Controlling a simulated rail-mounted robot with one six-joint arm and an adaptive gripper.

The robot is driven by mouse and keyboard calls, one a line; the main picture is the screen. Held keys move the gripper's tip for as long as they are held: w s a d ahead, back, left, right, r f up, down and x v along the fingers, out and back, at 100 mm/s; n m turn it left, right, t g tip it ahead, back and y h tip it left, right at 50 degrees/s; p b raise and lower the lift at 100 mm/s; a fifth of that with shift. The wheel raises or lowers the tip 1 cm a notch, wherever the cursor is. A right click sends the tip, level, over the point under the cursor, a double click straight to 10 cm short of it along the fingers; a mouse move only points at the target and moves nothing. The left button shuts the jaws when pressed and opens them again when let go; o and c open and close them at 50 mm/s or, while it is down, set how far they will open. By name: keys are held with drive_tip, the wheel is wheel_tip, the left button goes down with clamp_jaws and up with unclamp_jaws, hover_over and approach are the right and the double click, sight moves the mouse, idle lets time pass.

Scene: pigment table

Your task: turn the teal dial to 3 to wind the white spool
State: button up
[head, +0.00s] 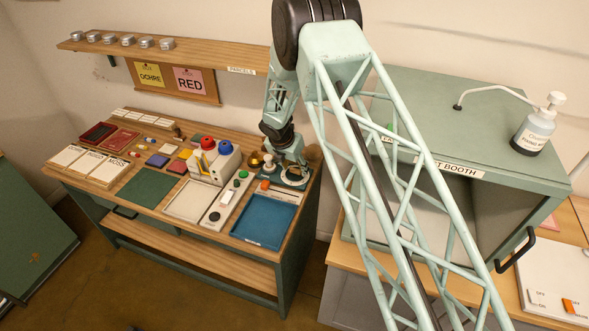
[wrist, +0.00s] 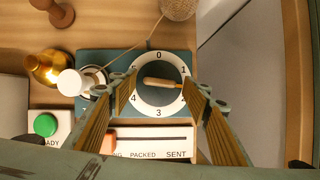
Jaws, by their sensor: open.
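The teal dial (wrist: 152,72) has a white ring (wrist: 158,112) with black numerals; 0 is at the top, 3 at the bottom, 1 and 4 also show. A pale wooden bar lies nearly level across its centre; which end is the pointer I cannot tell. The white spool (wrist: 75,82) stands left of the dial, with a thread running from it up to the right. My gripper (wrist: 163,82) is open above the dial, one finger on each side of the bar, apart from it. In the head view my gripper (head: 291,161) partly hides the dial.
A brass piece (wrist: 44,68) and a wooden peg stand left of the spool. A green button (wrist: 45,124) is at lower left, and a slider panel (wrist: 150,140) marked PACKED and SENT lies in front. A blue tray (head: 265,219) and the spray booth (head: 460,120) are nearby.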

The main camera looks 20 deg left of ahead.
drive_tip(key=shift+w+f, duration=0.15)
drive_tip(key=shift+f, duration=0.2)
drive_tip(key=shift+c, duration=0.7)
drive_tip(key=c, duration=0.7)
drive_tip(key=shift+f+m, duration=0.1)
drive_tip(key=shift+m, duration=0.3)
